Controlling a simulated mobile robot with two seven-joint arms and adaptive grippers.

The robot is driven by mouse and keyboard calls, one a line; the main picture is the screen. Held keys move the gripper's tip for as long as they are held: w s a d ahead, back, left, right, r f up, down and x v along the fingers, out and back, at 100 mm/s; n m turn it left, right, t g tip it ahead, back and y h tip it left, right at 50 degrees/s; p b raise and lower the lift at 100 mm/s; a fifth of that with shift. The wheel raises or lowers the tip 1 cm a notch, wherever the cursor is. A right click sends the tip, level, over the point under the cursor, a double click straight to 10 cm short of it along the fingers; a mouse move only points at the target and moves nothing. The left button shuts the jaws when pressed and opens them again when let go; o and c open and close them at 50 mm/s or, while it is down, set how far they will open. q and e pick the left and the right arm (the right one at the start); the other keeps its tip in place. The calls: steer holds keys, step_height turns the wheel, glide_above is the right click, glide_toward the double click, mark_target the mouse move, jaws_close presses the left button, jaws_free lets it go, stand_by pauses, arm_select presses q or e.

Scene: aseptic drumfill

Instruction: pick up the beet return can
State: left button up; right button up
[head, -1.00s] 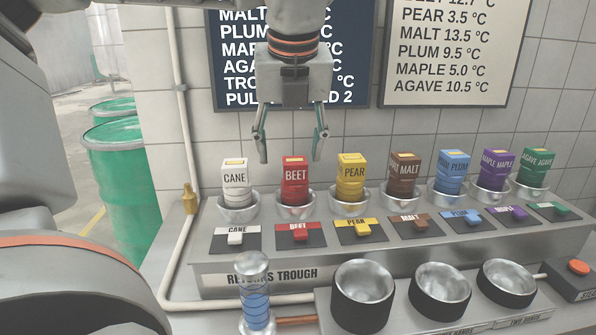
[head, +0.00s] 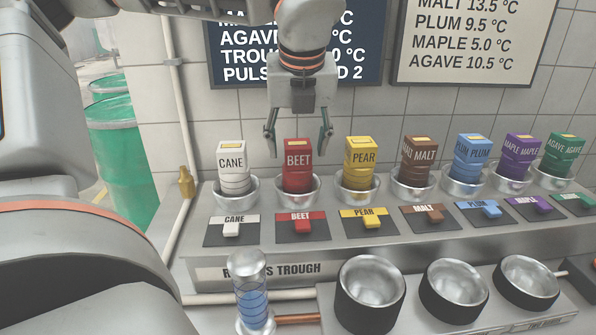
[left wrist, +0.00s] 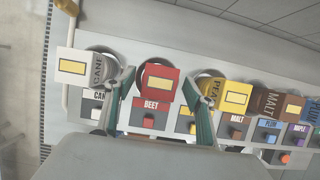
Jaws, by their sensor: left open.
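The red beet can (head: 298,168) stands upright in a round metal cup, second from the left in the row. My left gripper (head: 298,152) hangs above it with fingers pointing down. Its fingers are open, one on each side of the can's top, and whether they touch it cannot be told. In the left wrist view the red can (left wrist: 157,84) shows between the two spread green-grey fingers (left wrist: 158,108). The can's lower part is hidden by its cup. My right gripper does not show.
The white cane can (head: 231,165) stands close on the left and the yellow pear can (head: 361,165) on the right. More coloured cans continue rightward. Labelled levers line the shelf front, including the red beet lever (head: 302,226). Black-sided bowls (head: 370,294) stand in front; a tiled wall is behind.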

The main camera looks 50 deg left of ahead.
arm_select(q)
steer(key=shift+w+a+f, duration=0.15)
steer(key=shift+f, duration=0.35)
jaws_close()
steer(key=shift+r, duration=0.15)
